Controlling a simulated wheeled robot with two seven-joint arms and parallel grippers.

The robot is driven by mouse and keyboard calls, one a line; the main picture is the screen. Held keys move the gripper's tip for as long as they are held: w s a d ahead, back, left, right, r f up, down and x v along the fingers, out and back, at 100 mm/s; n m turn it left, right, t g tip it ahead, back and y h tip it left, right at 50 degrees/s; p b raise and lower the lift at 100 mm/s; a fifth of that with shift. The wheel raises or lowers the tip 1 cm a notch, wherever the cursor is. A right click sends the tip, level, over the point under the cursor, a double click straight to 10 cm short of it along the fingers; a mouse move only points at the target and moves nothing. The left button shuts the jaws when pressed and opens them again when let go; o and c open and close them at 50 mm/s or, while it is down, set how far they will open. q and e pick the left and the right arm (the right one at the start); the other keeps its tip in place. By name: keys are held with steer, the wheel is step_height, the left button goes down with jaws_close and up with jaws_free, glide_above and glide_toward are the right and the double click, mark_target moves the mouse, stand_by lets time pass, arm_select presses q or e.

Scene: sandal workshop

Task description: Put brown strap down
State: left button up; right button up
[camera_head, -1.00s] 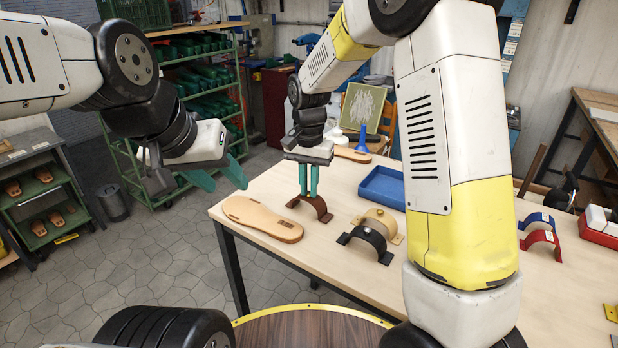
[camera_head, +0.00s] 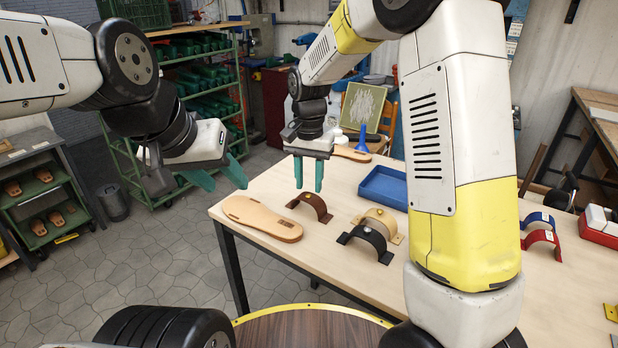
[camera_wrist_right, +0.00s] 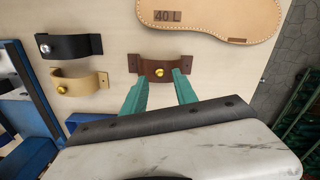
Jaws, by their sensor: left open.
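The brown strap (camera_head: 312,205) stands arched on the table, just right of the tan sole (camera_head: 262,218). In the right wrist view the brown strap (camera_wrist_right: 158,68) has a brass stud in its middle, and part of the sole (camera_wrist_right: 215,12) shows beyond it. The right fingers (camera_wrist_right: 160,78) show on both sides of the strap's middle in the wrist view. My left gripper (camera_head: 222,178) is open and empty, left of the table.
A black strap (camera_head: 368,243) and a beige strap (camera_head: 380,222) stand right of the brown one. A blue tray (camera_head: 383,187) is behind them. Blue (camera_head: 538,218) and red straps (camera_head: 542,238) and a red bin (camera_head: 598,232) are further right. My right forearm covers part of the table.

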mark_target(309, 194)
step_height(309, 194, up, 10)
steer(key=s+d+r+n+t+y, duration=0.25)
steer(key=s+d+r, duration=0.35)
steer(key=s+d, duration=0.3)
steer(key=s+d+f+n+t, duration=0.1)
steer(key=s+d, duration=0.4)
steer(key=s, duration=0.7)
steer(key=n+t, duration=0.1)
steer(key=t, duration=0.1)
steer(key=shift+f+t, duration=0.35)
